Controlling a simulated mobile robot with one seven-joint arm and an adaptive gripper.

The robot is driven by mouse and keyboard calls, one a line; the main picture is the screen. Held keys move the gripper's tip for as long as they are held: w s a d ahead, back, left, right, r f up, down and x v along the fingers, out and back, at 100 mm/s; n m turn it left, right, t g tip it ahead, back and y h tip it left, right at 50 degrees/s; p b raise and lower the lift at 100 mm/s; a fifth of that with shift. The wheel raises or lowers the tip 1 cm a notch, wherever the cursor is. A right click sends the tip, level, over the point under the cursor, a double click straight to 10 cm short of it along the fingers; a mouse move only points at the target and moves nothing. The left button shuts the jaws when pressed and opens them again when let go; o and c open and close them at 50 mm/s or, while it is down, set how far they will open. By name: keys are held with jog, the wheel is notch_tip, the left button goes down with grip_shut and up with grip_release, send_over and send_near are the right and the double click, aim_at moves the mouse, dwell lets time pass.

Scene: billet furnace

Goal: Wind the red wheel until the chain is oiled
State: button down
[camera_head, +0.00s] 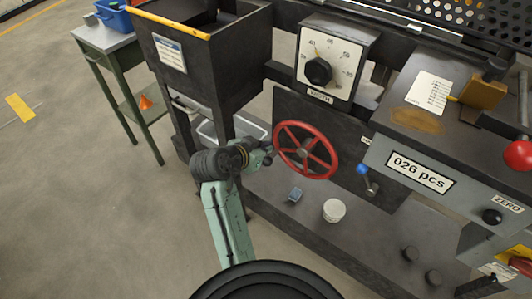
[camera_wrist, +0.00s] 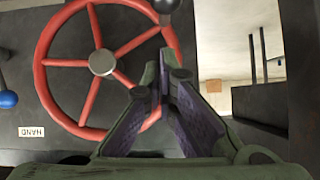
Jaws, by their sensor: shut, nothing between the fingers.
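The red wheel (camera_head: 305,150) is mounted upright on a dark panel under the machine and has several spokes and a grey hub. It fills the left of the wrist view (camera_wrist: 101,63). A dark ball-ended crank knob (camera_wrist: 166,6) sits on its rim at the top of the wrist view. My gripper (camera_head: 264,151) is at the wheel's left side in the head view. In the wrist view my gripper (camera_wrist: 165,72) has its fingertips together and empty, overlapping the rim just below the knob. I cannot tell whether they touch the rim. No chain can be made out.
A blue-knobbed lever (camera_head: 363,170) is right of the wheel. A dark hopper (camera_head: 205,70) stands above my arm.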

aim_at(267, 160)
jog(key=shift+w+d+f, duration=0.1)
jog(key=shift+w+f, duration=0.1)
jog(key=shift+f, duration=0.85)
jog(key=shift+w+d+f, duration=0.1)
jog(key=shift+w+f, duration=0.1)
jog(key=shift+f, duration=0.8)
jog(key=shift+p, duration=0.3)
jog(key=shift+f+n+g+h+p, duration=0.3)
jog(key=shift+f+h+p, duration=0.05)
jog(key=shift+f+h, duration=0.1)
jog(key=shift+s+d+f+b, duration=0.1)
jog(key=shift+f+b, duration=0.35)
jog(key=shift+f, duration=0.2)
jog(key=shift+r, duration=0.15)
